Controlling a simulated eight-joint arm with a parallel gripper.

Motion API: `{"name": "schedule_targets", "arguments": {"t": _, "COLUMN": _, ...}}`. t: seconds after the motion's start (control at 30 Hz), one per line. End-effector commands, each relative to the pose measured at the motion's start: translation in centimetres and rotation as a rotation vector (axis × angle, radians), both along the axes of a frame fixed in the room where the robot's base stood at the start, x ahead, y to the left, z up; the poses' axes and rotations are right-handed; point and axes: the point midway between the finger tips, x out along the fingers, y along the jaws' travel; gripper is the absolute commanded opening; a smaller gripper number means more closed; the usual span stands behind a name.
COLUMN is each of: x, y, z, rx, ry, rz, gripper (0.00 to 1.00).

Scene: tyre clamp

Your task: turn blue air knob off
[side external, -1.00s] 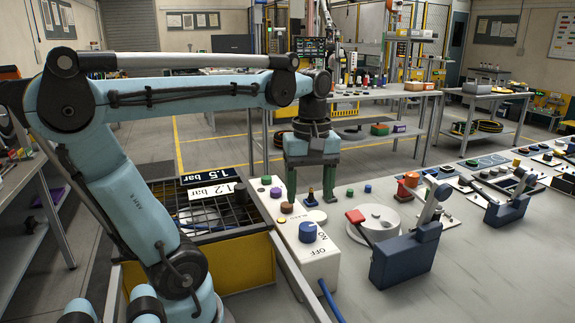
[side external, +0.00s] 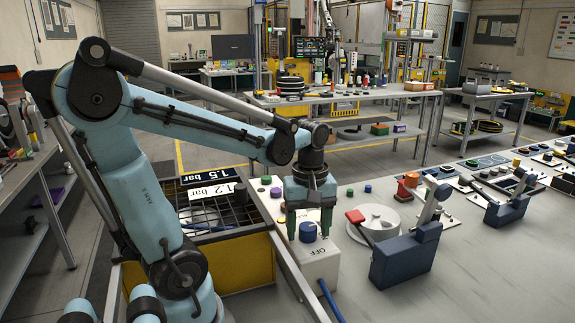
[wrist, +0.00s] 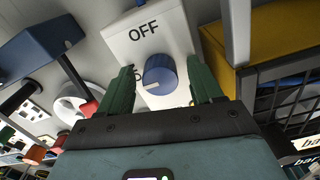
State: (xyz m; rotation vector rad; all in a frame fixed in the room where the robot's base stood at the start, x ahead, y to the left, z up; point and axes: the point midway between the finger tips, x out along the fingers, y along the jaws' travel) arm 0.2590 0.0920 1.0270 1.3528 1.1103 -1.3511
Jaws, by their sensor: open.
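The blue air knob (side external: 308,231) sits on top of a white box (side external: 318,268) marked OFF near its front end. In the wrist view the blue knob (wrist: 160,72) has a pale pointer line towards the lower left, away from the OFF print (wrist: 143,31). Another label beside the knob is mostly hidden by a finger. My gripper (side external: 308,236) is open and points down over the box. Its green fingers stand on either side of the knob, with gaps visible in the wrist view (wrist: 160,64). The knob is not gripped.
A yellow bin (side external: 247,264) with a black wire rack and pressure signs stands left of the box. A blue clamp (side external: 404,254) with a lever and a round white plate (side external: 381,224) with a red handle are close on the right. A blue hose leaves the box front.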

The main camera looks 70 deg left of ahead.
Motion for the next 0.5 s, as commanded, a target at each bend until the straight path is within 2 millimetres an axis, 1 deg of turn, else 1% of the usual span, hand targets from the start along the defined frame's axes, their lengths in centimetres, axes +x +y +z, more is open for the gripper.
{"name": "schedule_targets", "arguments": {"t": 0.07, "x": 0.0, "y": 0.0, "z": 0.01, "rx": 0.0, "ry": 0.0, "rz": 0.0, "gripper": 0.65}}
{"name": "schedule_targets", "arguments": {"t": 0.17, "x": 0.0, "y": 0.0, "z": 0.02, "rx": 0.0, "ry": 0.0, "rz": 0.0, "gripper": 0.51}}
{"name": "schedule_targets", "arguments": {"t": 0.43, "x": -0.01, "y": 0.0, "z": 0.03, "rx": 0.0, "ry": 0.001, "rz": 0.0, "gripper": 0.1}}
{"name": "schedule_targets", "arguments": {"t": 0.5, "x": -0.02, "y": 0.0, "z": 0.03, "rx": 0.0, "ry": 0.001, "rz": 0.0, "gripper": 0.09}}
